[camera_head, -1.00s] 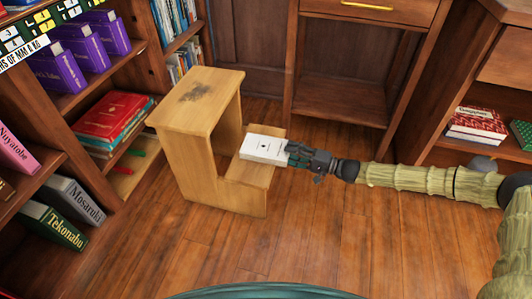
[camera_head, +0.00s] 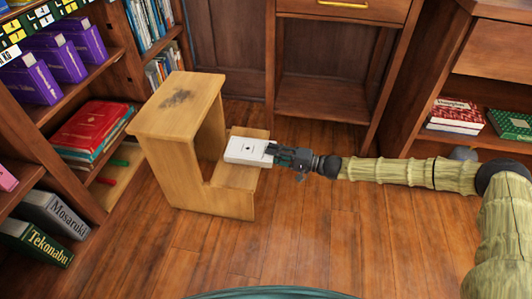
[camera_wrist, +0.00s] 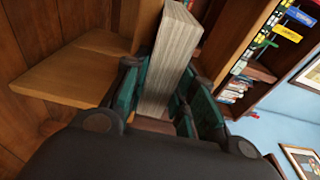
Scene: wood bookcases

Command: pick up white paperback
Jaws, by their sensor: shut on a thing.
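The white paperback (camera_head: 247,149) is at the lower step of the wooden step stool (camera_head: 182,106) in the head view. My gripper (camera_head: 278,155) is shut on its right end. In the wrist view the paperback (camera_wrist: 171,58) shows its page edges, standing between the two fingers of my gripper (camera_wrist: 160,100). The stool's step (camera_wrist: 75,75) lies to the left of the book there. I cannot tell whether the book touches the step or is held just above it.
A bookcase with purple books (camera_head: 62,58), red books (camera_head: 92,127) and grey and green volumes (camera_head: 55,218) stands at left. An open wooden cabinet (camera_head: 325,95) is behind. Another shelf with books (camera_head: 456,114) is at right. The wooden floor (camera_head: 200,255) in front is clear.

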